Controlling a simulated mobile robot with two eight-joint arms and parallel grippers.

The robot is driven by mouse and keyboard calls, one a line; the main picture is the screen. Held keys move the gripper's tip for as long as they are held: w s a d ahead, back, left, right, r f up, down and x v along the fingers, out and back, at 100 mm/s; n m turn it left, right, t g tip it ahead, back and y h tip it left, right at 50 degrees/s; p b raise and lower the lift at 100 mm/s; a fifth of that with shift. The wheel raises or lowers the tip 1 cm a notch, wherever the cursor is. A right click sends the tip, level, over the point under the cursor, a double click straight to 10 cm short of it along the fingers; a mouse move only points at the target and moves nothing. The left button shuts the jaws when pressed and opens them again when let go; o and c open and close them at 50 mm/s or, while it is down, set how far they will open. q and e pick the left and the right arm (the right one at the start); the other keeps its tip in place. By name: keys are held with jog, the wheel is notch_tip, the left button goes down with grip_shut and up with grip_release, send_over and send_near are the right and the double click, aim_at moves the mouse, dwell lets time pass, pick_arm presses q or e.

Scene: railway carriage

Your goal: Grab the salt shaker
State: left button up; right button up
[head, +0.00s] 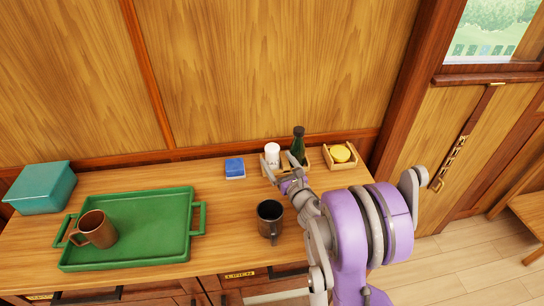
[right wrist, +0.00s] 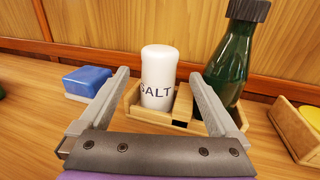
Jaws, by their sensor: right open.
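The white salt shaker (right wrist: 159,80), marked SALT, stands upright in a small wooden caddy (right wrist: 148,117). In the head view the salt shaker (head: 272,153) is at the back of the counter, left of a dark green bottle (head: 298,143). My right gripper (head: 286,183) is just in front of the caddy. In the right wrist view its two fingers (right wrist: 160,82) are spread wide and empty, with the shaker framed between them and farther off. The right finger overlaps the bottle in that view. My left gripper is not in view.
The green bottle (right wrist: 232,55) stands in the caddy's right part. A blue block (right wrist: 86,80) is to the left; a wooden holder with a yellow item (head: 341,154) is to the right. A dark mug (head: 270,217) stands near the front. A green tray (head: 150,225) holds a brown mug (head: 95,229).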

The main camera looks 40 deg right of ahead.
aim_at(275, 158)
jog(key=x, duration=0.4)
jog(key=shift+w+p, duration=0.3)
jog(key=shift+p, duration=0.05)
jog(key=shift+s, duration=0.1)
jog(key=shift+c, duration=0.3)
grip_shut()
